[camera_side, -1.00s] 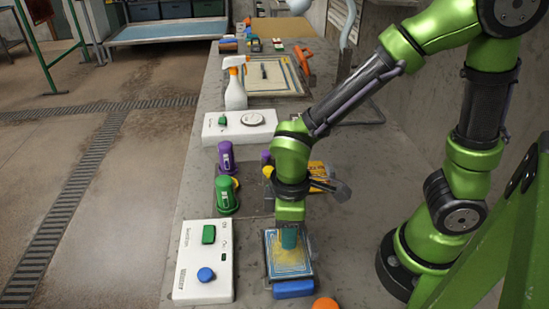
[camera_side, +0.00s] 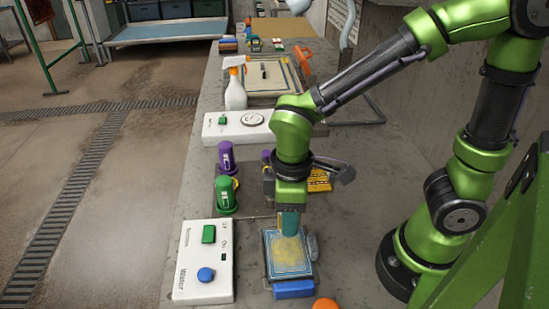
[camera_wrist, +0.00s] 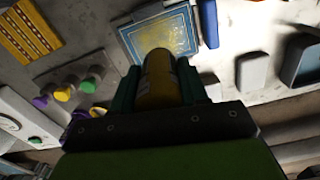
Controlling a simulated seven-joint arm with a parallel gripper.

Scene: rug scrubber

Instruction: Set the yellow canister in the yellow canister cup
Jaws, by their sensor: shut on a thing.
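My gripper (camera_side: 289,222) points down over the near part of the bench, by the far edge of the small blue-bordered rug (camera_side: 287,262). In the wrist view my gripper (camera_wrist: 162,88) is shut on the yellow canister (camera_wrist: 160,80), which sits between its dark green fingers. In the side view the canister is hidden by the gripper. A green canister (camera_side: 226,196) and a purple canister (camera_side: 226,157) stand upright to the left. A yellow part shows just behind the green canister; I cannot tell whether it is the yellow canister cup.
A white panel with a green and a blue button (camera_side: 205,262) lies left of the rug. A blue block (camera_side: 294,289) lies at its near edge. A yellow patterned piece (camera_side: 319,181) lies behind the gripper. A spray bottle (camera_side: 236,92) stands farther back.

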